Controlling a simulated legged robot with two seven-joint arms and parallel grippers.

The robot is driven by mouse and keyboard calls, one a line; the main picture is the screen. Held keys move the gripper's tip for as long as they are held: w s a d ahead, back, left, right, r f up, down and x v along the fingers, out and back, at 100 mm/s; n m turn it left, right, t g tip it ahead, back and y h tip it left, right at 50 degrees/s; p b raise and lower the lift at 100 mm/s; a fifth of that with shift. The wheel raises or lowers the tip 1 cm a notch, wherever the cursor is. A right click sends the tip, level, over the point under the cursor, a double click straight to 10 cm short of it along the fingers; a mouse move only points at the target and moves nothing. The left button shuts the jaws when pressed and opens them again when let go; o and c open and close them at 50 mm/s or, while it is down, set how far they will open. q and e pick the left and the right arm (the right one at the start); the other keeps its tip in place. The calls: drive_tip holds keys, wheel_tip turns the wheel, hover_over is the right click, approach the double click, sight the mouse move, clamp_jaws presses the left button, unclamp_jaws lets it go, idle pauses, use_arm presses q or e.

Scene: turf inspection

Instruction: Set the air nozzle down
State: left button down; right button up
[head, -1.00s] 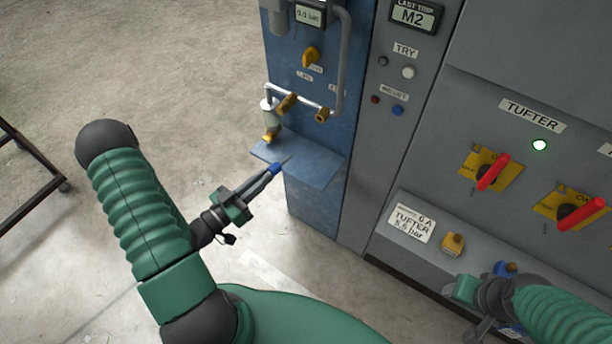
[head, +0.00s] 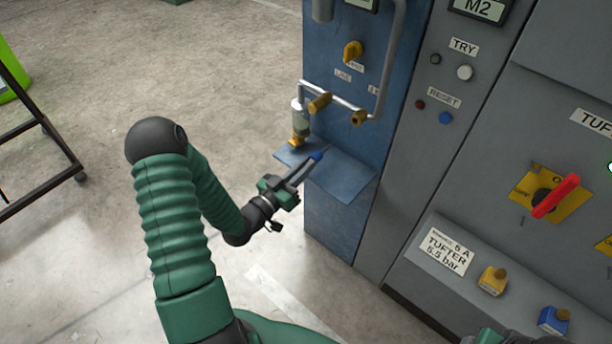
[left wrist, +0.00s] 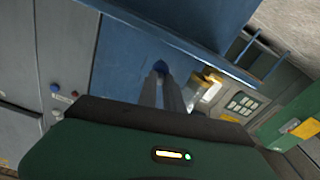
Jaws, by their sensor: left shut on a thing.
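My left gripper (head: 308,166) is shut on the air nozzle (head: 317,157), a small blue piece with a thin grey tip. The nozzle is at the left part of the blue shelf (head: 346,186) that juts from the blue panel. I cannot tell whether it touches the shelf. In the left wrist view the nozzle's blue end (left wrist: 160,66) shows between the fingertips, against a blue surface. Only a sliver of my right gripper (head: 488,337) shows at the bottom edge; its fingers are hidden.
A brass-ended filter (head: 299,122) hangs just above the shelf's left side. A bent pipe with brass valves (head: 340,103) runs above. The grey tufter cabinet (head: 500,130) stands to the right. A dark trolley frame (head: 35,130) is at the left; open floor lies between.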

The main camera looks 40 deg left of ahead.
use_arm(q)
drive_tip(key=shift+w+d+f+b, duration=0.1)
drive_tip(key=shift+f+b, duration=0.3)
drive_tip(key=shift+f, duration=0.55)
drive_tip(key=shift+w+d+f+b, duration=0.1)
drive_tip(key=shift+f+b, duration=0.3)
drive_tip(key=shift+f, duration=0.55)
drive_tip(key=c, duration=1.5)
unclamp_jaws()
drive_tip(key=shift+r, duration=0.1)
